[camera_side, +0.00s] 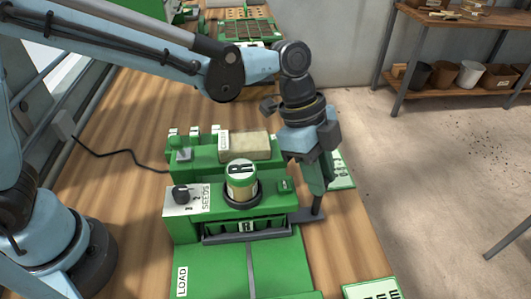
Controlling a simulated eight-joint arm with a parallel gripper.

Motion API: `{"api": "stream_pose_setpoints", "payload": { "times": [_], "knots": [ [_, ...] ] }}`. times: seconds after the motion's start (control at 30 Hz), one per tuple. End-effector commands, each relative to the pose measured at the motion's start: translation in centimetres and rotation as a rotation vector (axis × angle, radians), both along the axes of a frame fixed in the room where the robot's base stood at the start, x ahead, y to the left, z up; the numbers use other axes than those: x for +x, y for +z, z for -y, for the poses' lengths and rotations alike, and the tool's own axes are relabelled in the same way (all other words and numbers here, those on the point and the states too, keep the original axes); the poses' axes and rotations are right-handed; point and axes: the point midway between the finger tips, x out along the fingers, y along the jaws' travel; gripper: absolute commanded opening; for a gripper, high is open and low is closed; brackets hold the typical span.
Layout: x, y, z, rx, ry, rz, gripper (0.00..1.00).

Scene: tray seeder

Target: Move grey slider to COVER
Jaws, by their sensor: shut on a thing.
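The tray seeder is a green machine (185,228) on the wooden bench. A grey slider (302,216) shows as a flat dark plate sticking out at the machine's right side. My gripper (317,212) points down at this plate and is shut on it, at an upright part hidden by the fingers. A long grey bar (245,238) runs along the machine's front.
A SEEDS dial (181,194) is at left. A green LOAD plate (210,270) lies in front. Green label cards (372,290) lie right. Bare bench (345,235) is right of the slider.

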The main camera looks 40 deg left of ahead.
Motion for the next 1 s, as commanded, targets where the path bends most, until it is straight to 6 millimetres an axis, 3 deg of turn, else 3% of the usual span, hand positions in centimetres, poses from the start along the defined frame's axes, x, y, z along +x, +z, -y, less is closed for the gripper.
{"api": "stream_pose_setpoints", "payload": {
  "times": [0.2,0.6,0.97,1.0],
  "knots": [
    [0.8,0.0,-0.7,0.000,0.003,0.000,0.00],
    [7.0,0.0,-6.9,0.000,0.004,-0.001,0.00],
    [7.6,0.0,-7.6,0.002,0.005,0.006,0.00],
    [7.6,0.0,-7.6,0.003,0.006,0.006,0.27]
  ]
}}
